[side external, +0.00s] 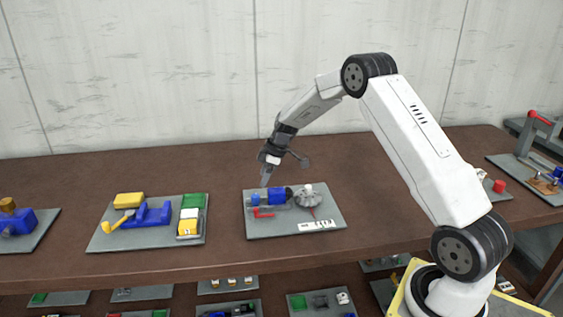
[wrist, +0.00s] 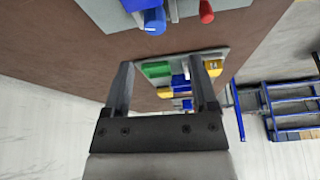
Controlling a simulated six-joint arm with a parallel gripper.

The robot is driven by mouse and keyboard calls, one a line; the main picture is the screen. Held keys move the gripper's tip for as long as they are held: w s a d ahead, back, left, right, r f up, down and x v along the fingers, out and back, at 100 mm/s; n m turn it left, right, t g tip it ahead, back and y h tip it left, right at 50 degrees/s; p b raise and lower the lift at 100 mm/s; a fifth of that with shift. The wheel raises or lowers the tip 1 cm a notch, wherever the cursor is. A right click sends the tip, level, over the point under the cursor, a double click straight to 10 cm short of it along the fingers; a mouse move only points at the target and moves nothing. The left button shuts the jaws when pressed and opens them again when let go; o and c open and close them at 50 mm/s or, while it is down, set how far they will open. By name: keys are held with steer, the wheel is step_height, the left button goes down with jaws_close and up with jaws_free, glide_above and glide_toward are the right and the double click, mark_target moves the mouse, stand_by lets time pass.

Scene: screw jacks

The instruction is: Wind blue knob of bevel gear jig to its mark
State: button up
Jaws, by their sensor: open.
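The bevel gear jig stands on a grey plate (side external: 279,230) in the middle of the table, under my gripper, in the side external view. It has a blue knob (side external: 275,195), a grey gear (side external: 308,199), a red part (side external: 262,213) and a white label (side external: 317,225). In the wrist view a blue cylinder end (wrist: 154,22) with a small white mark shows at the top, seemingly the knob. My gripper (side external: 265,177) is above the plate's back left, apart from the knob. Its two fingers (wrist: 163,75) are spread with nothing held. The target mark cannot be made out clearly.
A plate with blue, yellow and green parts (side external: 150,215) stands to the left. Another blue device (side external: 18,223) is at the far left. A red-handled press (side external: 535,140) stands far right. Bare table (side external: 226,230) lies between the plates.

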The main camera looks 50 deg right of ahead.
mark_target(255, 195)
steer(key=shift+w+d+f, duration=0.1)
steer(key=shift+w+d, duration=0.05)
steer(key=shift+d, duration=0.15)
steer(key=shift+x, duration=3.9)
jaws_close()
